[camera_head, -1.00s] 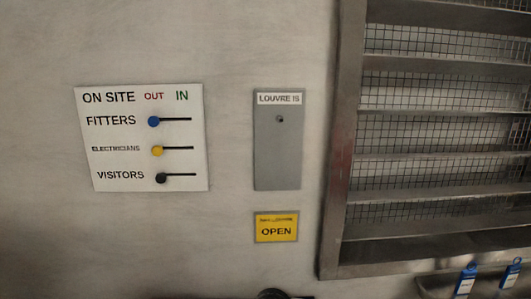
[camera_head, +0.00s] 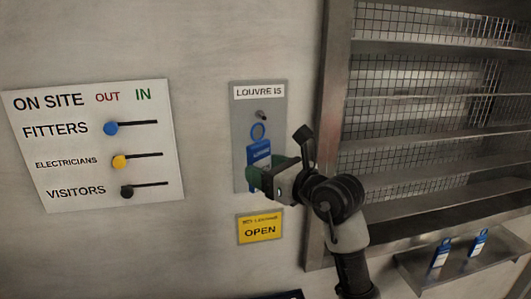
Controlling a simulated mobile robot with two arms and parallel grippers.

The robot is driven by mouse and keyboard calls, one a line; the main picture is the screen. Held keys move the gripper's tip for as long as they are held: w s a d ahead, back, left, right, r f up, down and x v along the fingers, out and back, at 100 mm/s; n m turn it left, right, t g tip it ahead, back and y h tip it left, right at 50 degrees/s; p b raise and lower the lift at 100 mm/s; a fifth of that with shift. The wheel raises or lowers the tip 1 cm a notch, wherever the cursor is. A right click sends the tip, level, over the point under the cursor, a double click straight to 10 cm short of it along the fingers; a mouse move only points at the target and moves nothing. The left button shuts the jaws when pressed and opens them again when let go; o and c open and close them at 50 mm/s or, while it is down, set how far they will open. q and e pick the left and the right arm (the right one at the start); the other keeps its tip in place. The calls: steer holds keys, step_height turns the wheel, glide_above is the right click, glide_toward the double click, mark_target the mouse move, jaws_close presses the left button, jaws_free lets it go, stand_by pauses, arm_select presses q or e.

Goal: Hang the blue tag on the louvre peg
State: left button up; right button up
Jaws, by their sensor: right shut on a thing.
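A blue tag (camera_head: 259,152) with a ring at its top is held upright in front of the grey "LOUVRE IS" plate (camera_head: 243,117). The louvre peg (camera_head: 262,115) sticks out of the plate near its top. The tag's ring is just below the peg and looks apart from it; the depth between tag and plate is hard to judge. My right gripper (camera_head: 256,178) is shut on the lower part of the tag and hides its bottom. My left gripper is not in view.
A yellow "OPEN" sign (camera_head: 260,229) is on the wall under the plate. The metal louvre frame (camera_head: 326,140) rises close to the right. A shelf (camera_head: 470,267) at lower right holds two more blue tags (camera_head: 440,252). An "ON SITE" board (camera_head: 90,145) is at left.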

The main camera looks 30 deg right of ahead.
steer(key=shift+w+d+r+m+t+h, duration=0.1)
steer(key=shift+d+r+m+t+h, duration=0.1)
steer(key=shift+d, duration=0.3)
steer(key=shift+d+r+m+t+h, duration=0.1)
steer(key=shift+d+t, duration=0.1)
steer(key=shift+d, duration=0.3)
steer(key=w+d+f+b, duration=0.1)
steer(key=w+d, duration=0.2)
steer(key=w, duration=0.6)
steer(key=shift+f+b, duration=0.25)
steer(key=shift+b, duration=0.15)
steer(key=shift+w, duration=0.1)
